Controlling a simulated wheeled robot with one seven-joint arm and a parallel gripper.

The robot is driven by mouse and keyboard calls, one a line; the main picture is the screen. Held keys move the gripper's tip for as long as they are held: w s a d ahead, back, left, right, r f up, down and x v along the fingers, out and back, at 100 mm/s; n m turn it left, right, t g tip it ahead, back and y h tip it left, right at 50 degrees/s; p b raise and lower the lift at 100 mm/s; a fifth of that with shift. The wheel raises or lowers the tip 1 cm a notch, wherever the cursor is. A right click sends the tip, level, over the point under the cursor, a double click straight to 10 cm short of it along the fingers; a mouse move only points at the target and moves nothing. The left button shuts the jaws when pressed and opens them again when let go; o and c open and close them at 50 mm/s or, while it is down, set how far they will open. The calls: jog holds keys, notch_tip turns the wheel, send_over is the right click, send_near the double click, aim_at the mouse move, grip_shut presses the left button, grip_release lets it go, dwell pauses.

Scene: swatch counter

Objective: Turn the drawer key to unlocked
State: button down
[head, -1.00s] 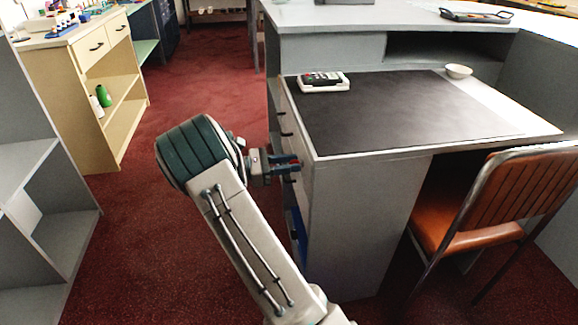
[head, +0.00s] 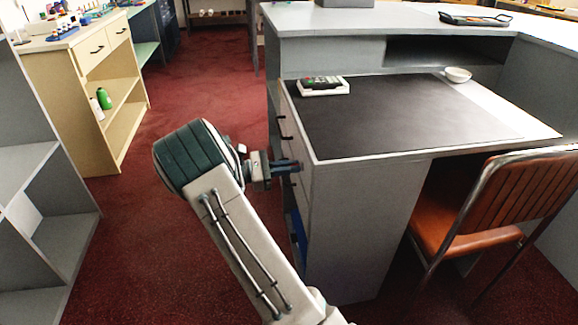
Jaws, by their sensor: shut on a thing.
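The grey desk (head: 365,215) stands right of centre in the head view, with its drawer front (head: 288,125) and dark pulls on its left side. My gripper (head: 293,166) is up against that drawer side, just below the desktop edge. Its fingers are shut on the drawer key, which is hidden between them. The key's angle and the lock face cannot be made out.
A card terminal (head: 323,86) and a white bowl (head: 458,75) stand on the desk. An orange chair (head: 490,205) is at the right. A grey shelf (head: 50,240) stands at the left; red carpet lies clear between.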

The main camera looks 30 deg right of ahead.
jog(key=shift+s+f+m+b, duration=0.1)
jog(key=shift+m+b, duration=0.1)
jog(key=shift+m, duration=3.9)
jog(key=shift+f+m+b, duration=0.1)
jog(key=shift+m+b, duration=0.1)
jog(key=shift+m, duration=3.9)
jog(key=c, duration=1.5)
grip_release()
jog(key=shift+c, duration=0.2)
jog(key=shift+a, duration=0.15)
jog(key=p+v, duration=0.2)
jog(key=v, duration=1.1)
jog(key=shift+a+p, duration=0.3)
jog(key=shift+p, duration=0.05)
jog(key=shift+r, duration=0.1)
